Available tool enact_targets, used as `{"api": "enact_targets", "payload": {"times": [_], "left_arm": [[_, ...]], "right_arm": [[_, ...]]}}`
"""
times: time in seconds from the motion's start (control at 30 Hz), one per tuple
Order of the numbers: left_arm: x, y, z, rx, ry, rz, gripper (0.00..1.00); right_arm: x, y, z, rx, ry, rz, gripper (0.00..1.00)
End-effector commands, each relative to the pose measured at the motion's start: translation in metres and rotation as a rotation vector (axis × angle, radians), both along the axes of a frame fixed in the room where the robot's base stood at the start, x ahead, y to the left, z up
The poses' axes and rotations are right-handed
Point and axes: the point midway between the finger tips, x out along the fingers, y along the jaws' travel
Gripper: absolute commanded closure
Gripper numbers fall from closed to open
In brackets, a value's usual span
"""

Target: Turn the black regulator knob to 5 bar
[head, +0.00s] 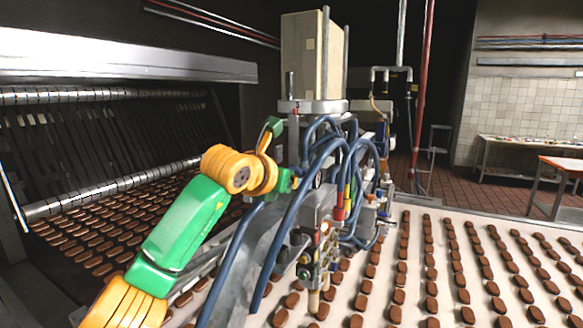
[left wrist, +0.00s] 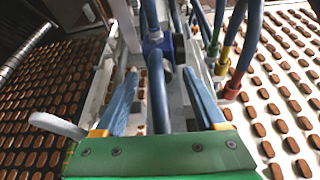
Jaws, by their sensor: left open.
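My left gripper (head: 291,181) reaches in from the left to the upper part of the depositing machine (head: 318,205). In the left wrist view its two blue fingers (left wrist: 160,72) are spread apart, with nothing clearly gripped between them. A dark round part (left wrist: 167,71), which may be the black regulator knob, shows between and just beyond the fingertips beside a blue fitting (left wrist: 155,44). A dark blue hose partly covers this spot. I cannot read any pressure value. In the head view the knob cannot be told apart behind the gripper and hoses. My right gripper is not in view.
Thick blue hoses (head: 287,225) loop closely around the gripper. Hoses with red, yellow and green collars (left wrist: 231,85) stand to its right. Rows of brown biscuits lie on the pale conveyor (head: 410,262) at right and beneath the machinery at left.

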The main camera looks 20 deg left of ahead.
Motion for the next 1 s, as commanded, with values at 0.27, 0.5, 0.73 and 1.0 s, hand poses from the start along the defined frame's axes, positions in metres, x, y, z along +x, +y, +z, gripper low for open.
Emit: {"api": "enact_targets", "payload": {"times": [0.27,0.5,0.73,1.0], "left_arm": [[0.004,-0.001,-0.003,0.001,0.0,0.0,0.31],[0.003,0.0,-0.003,0.001,0.0,0.0,0.96],[0.003,-0.002,-0.005,0.133,-0.029,0.0,1.0],[0.002,-0.005,-0.005,0.488,-0.098,0.004,1.0]], "right_arm": [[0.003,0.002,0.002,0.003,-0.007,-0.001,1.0],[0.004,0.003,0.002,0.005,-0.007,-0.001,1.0],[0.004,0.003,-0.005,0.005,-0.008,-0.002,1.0],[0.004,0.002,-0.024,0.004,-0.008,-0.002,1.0]]}}
